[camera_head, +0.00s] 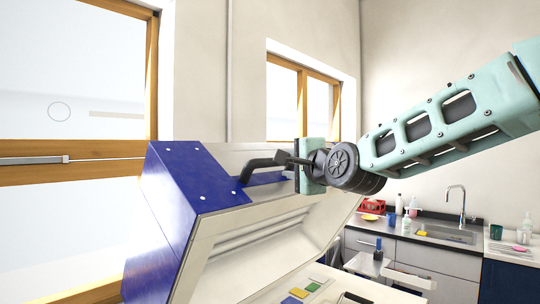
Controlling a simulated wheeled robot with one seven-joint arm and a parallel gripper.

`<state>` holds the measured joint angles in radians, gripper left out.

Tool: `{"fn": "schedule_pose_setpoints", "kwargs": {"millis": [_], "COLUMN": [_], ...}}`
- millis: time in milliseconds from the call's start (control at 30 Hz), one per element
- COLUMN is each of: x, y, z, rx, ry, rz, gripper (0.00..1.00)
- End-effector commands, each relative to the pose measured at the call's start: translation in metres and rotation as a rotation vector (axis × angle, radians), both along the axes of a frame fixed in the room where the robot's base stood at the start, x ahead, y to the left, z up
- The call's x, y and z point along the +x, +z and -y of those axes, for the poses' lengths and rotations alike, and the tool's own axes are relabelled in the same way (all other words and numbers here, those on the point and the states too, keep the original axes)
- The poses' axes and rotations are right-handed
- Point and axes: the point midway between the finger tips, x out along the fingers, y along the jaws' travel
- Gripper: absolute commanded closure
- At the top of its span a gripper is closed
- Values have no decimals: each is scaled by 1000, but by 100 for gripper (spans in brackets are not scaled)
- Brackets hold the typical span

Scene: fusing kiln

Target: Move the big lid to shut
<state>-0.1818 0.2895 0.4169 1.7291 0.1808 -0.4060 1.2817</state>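The big lid (180,176) of the kiln is blue on the side and pale metal on the front and inside. It stands raised and tilted, with its pale underside facing the lower right. A black bar handle (258,164) sticks out from its front top. My gripper (287,160) comes in from the right and its dark fingers overlap the right part of the handle. From this angle I cannot tell whether the fingers are closed around the bar or only beside it. The handle's far end is hidden behind my gripper.
Small coloured tiles (299,292) lie on a pale surface below the lid. A counter with a sink (445,233) and tap stands at the back right, holding bottles, cups and a red rack (373,206). Wood-framed windows (152,75) are behind and left of the lid.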

Motion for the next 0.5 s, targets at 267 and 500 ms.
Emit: {"fn": "schedule_pose_setpoints", "kwargs": {"millis": [267, 500], "x": [46, 79], "y": [2, 1], "z": [-27, -45], "rx": [-1, 0], "ry": [2, 1], "rz": [-2, -1], "gripper": [68, 68]}}
